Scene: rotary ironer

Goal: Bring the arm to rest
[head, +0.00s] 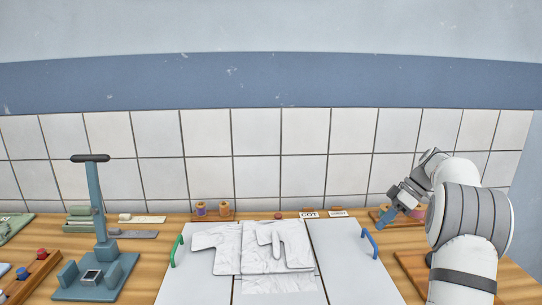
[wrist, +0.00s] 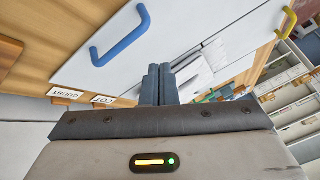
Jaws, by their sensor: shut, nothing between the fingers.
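My gripper (head: 388,217) is at the right in the head view, raised over the back right of the table near the spool tray. In the wrist view my gripper (wrist: 159,70) has its two blue-grey fingers together, with nothing between them. It touches nothing that I can see. My arm comes up from the lower right of the head view and bends toward the back of the table.
A white board (head: 348,276) with a blue handle (head: 369,242) and a green handle (head: 177,250) bears a crumpled white garment (head: 228,242). A blue-grey press stand (head: 99,215) is at the left. Small cards (head: 310,214) stand at the back, before a tiled wall.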

